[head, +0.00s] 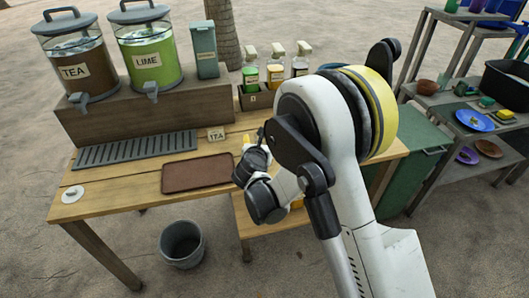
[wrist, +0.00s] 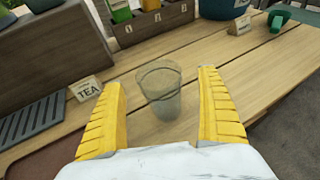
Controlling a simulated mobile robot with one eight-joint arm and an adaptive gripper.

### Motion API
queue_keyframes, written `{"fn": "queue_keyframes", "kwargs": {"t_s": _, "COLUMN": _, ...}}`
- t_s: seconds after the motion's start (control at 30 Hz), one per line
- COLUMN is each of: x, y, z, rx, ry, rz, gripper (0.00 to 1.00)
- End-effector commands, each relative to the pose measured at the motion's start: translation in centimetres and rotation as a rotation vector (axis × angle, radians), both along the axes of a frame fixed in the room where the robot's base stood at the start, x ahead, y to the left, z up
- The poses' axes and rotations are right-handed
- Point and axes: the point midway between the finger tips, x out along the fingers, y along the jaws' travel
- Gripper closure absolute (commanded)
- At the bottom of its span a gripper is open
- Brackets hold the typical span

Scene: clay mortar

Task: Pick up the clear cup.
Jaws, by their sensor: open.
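The clear cup (wrist: 160,92) stands upright on the wooden table in the wrist view. It is see-through and greyish. My gripper (wrist: 165,95) is open, with one yellow ribbed finger on the left of the cup and one on the right. There is a visible gap between each finger and the cup in the picture. I cannot tell how far the fingertips reach along the cup. In the head view my arm hides the cup, and only a bit of my gripper (head: 246,141) shows past the wrist.
A TEA sign (wrist: 87,88) stands left of the cup, beside a grey drip grate (wrist: 33,122). A wooden bottle holder (wrist: 150,22) is behind it. In the head view a brown tray (head: 198,173) lies left of my wrist. A grey bucket (head: 182,244) is on the ground.

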Motion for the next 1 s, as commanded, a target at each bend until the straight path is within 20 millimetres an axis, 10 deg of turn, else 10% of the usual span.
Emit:
{"fn": "queue_keyframes", "kwargs": {"t_s": 0.5, "x": 3.6, "y": -0.2, "z": -1.6, "rx": 0.001, "ry": 0.0, "rz": 0.0, "gripper": 0.13}}
{"fn": "queue_keyframes", "kwargs": {"t_s": 0.7, "x": 3.6, "y": -0.2, "z": -1.6, "rx": 0.002, "ry": 0.001, "rz": -0.001, "gripper": 0.68}}
{"fn": "queue_keyframes", "kwargs": {"t_s": 1.0, "x": 3.6, "y": -0.2, "z": -1.5, "rx": 0.002, "ry": 0.001, "rz": -0.001, "gripper": 0.68}}
